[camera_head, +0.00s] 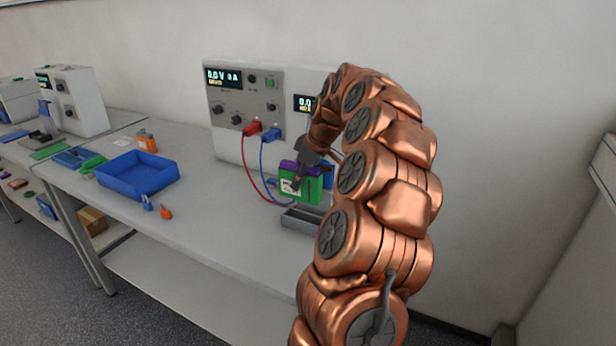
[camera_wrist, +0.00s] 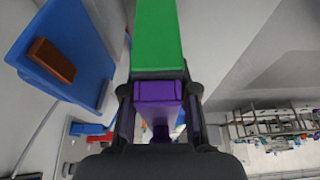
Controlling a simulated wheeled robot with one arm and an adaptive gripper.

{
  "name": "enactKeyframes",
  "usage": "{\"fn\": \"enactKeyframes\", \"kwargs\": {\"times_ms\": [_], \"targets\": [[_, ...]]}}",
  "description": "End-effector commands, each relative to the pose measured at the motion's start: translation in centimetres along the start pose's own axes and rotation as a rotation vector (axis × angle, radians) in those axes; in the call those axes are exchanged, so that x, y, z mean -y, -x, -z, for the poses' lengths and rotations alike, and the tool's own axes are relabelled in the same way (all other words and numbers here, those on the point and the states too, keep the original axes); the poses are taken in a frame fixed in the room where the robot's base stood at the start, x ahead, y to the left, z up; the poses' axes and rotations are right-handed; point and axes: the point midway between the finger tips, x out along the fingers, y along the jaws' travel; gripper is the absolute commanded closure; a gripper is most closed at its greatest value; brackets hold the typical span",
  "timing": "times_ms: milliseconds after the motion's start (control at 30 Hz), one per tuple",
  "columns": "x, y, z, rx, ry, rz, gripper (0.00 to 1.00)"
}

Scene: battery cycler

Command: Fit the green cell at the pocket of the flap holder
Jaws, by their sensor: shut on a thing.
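The green cell (camera_head: 300,188) has a purple top and a white label. In the wrist view the cell (camera_wrist: 157,38) extends away from my gripper (camera_wrist: 158,97), which is shut on its purple end (camera_wrist: 158,92). In the head view my gripper (camera_head: 304,172) holds the cell upright, apparently above a low grey open holder (camera_head: 303,222) on the bench. A blue part (camera_head: 327,176) shows behind the cell, mostly hidden by my arm. In the wrist view a blue panel with a brown block (camera_wrist: 52,60) lies left of the cell. I cannot tell which part is the flap.
A grey power unit (camera_head: 240,105) with red and blue leads stands behind the cell. A blue tray (camera_head: 138,188) sits to the left, with small blue and orange pieces (camera_head: 166,212) nearby. The bench between tray and holder is mostly clear.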

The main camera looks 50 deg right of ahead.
Motion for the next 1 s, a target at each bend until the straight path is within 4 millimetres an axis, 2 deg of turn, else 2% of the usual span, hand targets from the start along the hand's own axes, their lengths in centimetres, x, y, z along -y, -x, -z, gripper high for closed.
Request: {"fn": "enactKeyframes", "kwargs": {"times_ms": [133,367,1000], "targets": [[-0.7,0.6,-0.6,-0.002,-0.002,-0.002,1.0],[-0.7,0.1,-0.9,-0.001,-0.002,0.0,1.0],[-0.7,-3.9,-2.6,-0.001,-0.003,-0.001,1.0]]}}
